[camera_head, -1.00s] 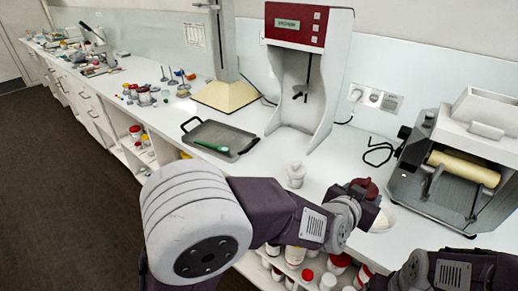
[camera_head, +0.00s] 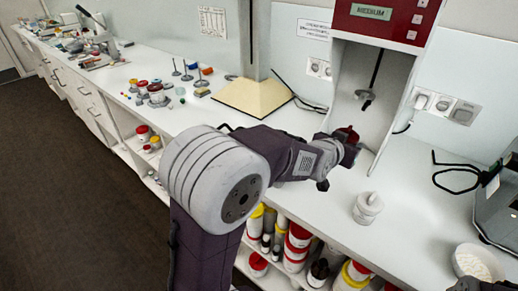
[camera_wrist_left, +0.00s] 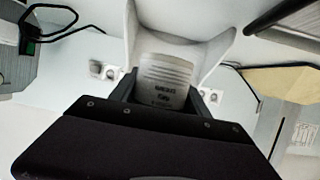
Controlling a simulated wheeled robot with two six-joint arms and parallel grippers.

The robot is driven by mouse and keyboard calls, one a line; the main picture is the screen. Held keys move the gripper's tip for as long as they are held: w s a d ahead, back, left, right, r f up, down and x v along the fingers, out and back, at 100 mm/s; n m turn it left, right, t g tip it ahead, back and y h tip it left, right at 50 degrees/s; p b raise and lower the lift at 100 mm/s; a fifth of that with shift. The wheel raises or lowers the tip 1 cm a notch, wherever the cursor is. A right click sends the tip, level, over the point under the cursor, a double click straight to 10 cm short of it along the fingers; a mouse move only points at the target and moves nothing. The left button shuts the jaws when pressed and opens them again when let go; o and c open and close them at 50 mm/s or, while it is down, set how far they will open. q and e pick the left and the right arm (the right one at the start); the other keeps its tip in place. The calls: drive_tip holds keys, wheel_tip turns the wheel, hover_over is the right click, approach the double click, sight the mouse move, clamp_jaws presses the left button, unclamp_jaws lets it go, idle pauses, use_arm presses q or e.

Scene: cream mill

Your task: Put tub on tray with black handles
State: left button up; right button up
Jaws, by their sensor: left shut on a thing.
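My left gripper (camera_head: 346,150) is in front of the red-topped machine's open bay, above the counter. In the left wrist view, the gripper (camera_wrist_left: 163,92) is shut on a pale tub (camera_wrist_left: 166,72) with printed text, one finger on each side. In the head view the tub is mostly hidden by the gripper; a dark red patch shows at the gripper's top. The tray with black handles is almost wholly hidden behind my left arm. Only a bit of black handle (camera_head: 225,127) shows above the arm. My right gripper is out of view.
The red-topped machine (camera_head: 384,22) stands behind my gripper. A small white jar (camera_head: 368,208) and a white bowl (camera_head: 477,262) are to its right. A stand with a cream base (camera_head: 253,97) is farther back. Bare counter (camera_head: 335,215) lies in front.

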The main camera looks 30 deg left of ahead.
use_arm(q)
drive_tip(key=a+b, duration=0.1)
drive_tip(key=a, duration=0.2)
drive_tip(key=a+f+n+y+b, duration=0.1)
drive_tip(key=a+b, duration=0.1)
drive_tip(key=a, duration=0.1)
drive_tip(key=a+f+y+b, duration=0.1)
drive_tip(key=a+b, duration=0.1)
drive_tip(key=a, duration=0.1)
drive_tip(key=shift+a+n, duration=0.35)
drive_tip(key=shift+n, duration=0.05)
drive_tip(key=a+f, duration=0.1)
drive_tip(key=a, duration=0.2)
drive_tip(key=s+a+f+p, duration=0.1)
drive_tip(key=a+f, duration=0.1)
drive_tip(key=a, duration=0.1)
drive_tip(key=a+f+p, duration=0.1)
drive_tip(key=a, duration=0.2)
drive_tip(key=shift+s+a+f, duration=0.15)
drive_tip(key=shift+s+f, duration=0.25)
wheel_tip(320, 180, down, 4)
drive_tip(key=shift+f+b, duration=0.2)
drive_tip(key=shift+b, duration=0.7)
drive_tip(key=shift+r, duration=0.1)
drive_tip(key=o, duration=1.2)
